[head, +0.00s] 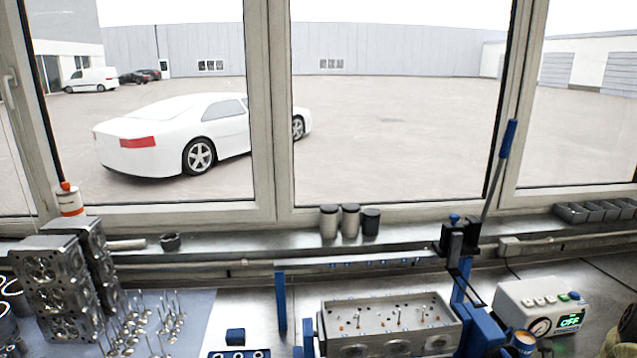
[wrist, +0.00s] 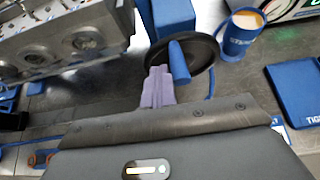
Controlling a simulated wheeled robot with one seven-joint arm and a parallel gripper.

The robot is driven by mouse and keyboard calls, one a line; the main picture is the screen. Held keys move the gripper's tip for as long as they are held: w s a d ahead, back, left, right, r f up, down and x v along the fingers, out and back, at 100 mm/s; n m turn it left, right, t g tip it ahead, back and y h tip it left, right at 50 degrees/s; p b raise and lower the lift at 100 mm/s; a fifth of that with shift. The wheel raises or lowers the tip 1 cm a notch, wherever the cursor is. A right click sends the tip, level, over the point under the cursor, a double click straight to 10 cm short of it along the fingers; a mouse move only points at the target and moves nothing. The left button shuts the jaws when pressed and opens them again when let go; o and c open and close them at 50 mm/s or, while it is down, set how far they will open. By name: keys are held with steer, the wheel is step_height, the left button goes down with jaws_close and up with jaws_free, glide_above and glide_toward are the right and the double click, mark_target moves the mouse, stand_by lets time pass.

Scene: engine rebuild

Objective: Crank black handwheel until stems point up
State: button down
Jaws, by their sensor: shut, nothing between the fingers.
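The black handwheel (wrist: 205,52) is a dark disc on a blue mount, with a blue crank handle (wrist: 179,62) sticking out of its face. My gripper (wrist: 158,72) is shut and empty. Its pale purple fingertips are just left of the handle, in front of the wheel's rim; I cannot tell if they touch. The grey metal cylinder head (head: 390,345) is clamped in a blue fixture (head: 485,335), and a few short thin stems (head: 399,317) stand about upright on its top face. In the wrist view its side with round recesses (wrist: 85,40) shows. The head view does not show my gripper.
A blue mug (wrist: 238,38) stands right of the wheel. A blue lever (head: 497,170) rises behind the fixture. A control box reading OFF (head: 545,305) is to the right. Loose valves (head: 150,330) and stacked cylinder heads (head: 65,285) are at left.

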steer(key=shift+d, duration=0.1)
steer(key=shift+d+r, duration=0.25)
steer(key=shift+d, duration=0.1)
steer(key=p+v, duration=0.1)
steer(key=v, duration=0.7)
steer(key=shift+p, duration=0.3)
steer(key=shift+w, duration=0.1)
